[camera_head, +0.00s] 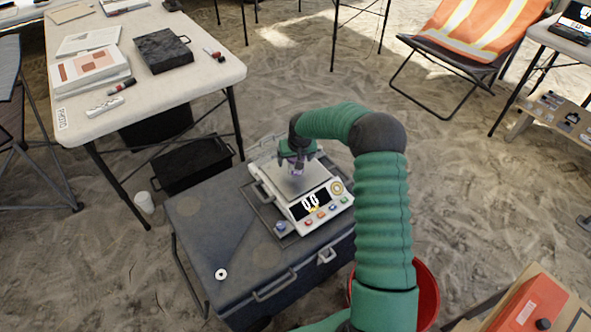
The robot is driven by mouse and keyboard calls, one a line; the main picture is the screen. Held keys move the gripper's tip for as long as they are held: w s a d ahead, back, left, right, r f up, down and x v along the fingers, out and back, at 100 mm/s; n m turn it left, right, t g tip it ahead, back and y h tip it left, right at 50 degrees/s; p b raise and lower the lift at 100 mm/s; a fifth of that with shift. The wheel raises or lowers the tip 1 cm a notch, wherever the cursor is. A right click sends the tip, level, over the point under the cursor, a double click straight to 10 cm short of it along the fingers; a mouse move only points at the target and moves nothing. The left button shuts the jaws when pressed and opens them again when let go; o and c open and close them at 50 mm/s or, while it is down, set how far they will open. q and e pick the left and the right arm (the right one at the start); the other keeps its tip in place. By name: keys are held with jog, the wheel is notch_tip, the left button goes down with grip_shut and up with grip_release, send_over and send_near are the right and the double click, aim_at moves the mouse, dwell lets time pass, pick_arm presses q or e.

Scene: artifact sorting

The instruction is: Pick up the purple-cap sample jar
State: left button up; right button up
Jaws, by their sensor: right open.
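My right gripper (297,163) reaches over the digital scale (325,208) from the right, pointing down with its fingers open. The scale's display reads 0.0. My left gripper is not in view.
The scale stands on a dark grey case (222,222) with a small white roll on it. A white table (200,85) with papers, markers and a black box is at upper left. A red bucket (428,290) is partly behind my arm. An orange chair (470,40) stands upper right.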

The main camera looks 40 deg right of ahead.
jog(key=shift+w+d+f, duration=0.15)
jog(key=shift+w+f, duration=0.15)
jog(key=shift+f, duration=0.35)
jog(key=shift+s+r, duration=0.1)
jog(key=shift+c, duration=0.4)
jog(key=c, duration=1.3)
jog(key=shift+c, duration=0.2)
